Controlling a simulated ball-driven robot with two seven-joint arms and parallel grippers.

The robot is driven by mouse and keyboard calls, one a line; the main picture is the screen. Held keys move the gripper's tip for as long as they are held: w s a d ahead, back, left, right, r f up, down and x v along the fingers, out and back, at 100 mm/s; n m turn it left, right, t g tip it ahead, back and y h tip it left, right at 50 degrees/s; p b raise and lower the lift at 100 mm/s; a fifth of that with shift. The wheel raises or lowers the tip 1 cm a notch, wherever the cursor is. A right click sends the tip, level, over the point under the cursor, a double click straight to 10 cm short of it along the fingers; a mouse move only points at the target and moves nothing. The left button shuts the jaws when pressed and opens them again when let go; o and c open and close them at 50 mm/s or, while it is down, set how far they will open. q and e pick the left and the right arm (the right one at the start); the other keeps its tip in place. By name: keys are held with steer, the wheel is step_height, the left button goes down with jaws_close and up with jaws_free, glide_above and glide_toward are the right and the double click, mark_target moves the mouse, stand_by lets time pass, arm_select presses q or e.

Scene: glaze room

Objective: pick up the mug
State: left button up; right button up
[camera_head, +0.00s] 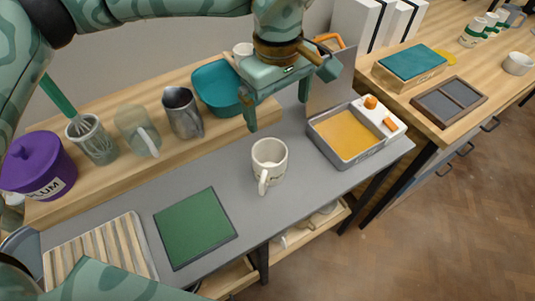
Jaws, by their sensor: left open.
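A white mug (266,158) stands upright on the grey table, its handle toward the front edge. My left gripper (277,113) points down above and a little behind the mug in the picture. Its two fingers are spread, with nothing between them. The fingers appear apart from the mug, though the exact height gap is hard to judge. The mug's opening and handle are unobstructed. My right gripper is not in view.
A tray with yellow content (345,160) lies right of the mug. A green mat (196,228) and a striped board (100,255) lie left. A pitcher (182,113), glass mug (138,130) and purple pot (40,165) stand on the raised wooden shelf behind.

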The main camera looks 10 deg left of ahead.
arm_select(q)
steer(key=m+b, duration=0.1)
steer(key=b, duration=0.2)
glide_above(271, 150)
steer(key=s+d, duration=0.1)
steer(key=s, duration=0.2)
step_height(271, 150, down, 11)
steer(key=f, duration=0.1)
steer(key=f+b, duration=0.1)
steer(key=f, duration=0.3)
steer(key=shift+s+a+f+b, duration=0.1)
steer(key=shift+s+f+b, duration=0.2)
steer(key=shift+b, duration=0.1)
steer(key=shift+r, duration=0.15)
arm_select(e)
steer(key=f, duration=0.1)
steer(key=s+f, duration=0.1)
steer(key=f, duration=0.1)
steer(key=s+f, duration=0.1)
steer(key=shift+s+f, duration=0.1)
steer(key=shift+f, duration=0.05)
arm_select(q)
steer(key=c, duration=1.3)
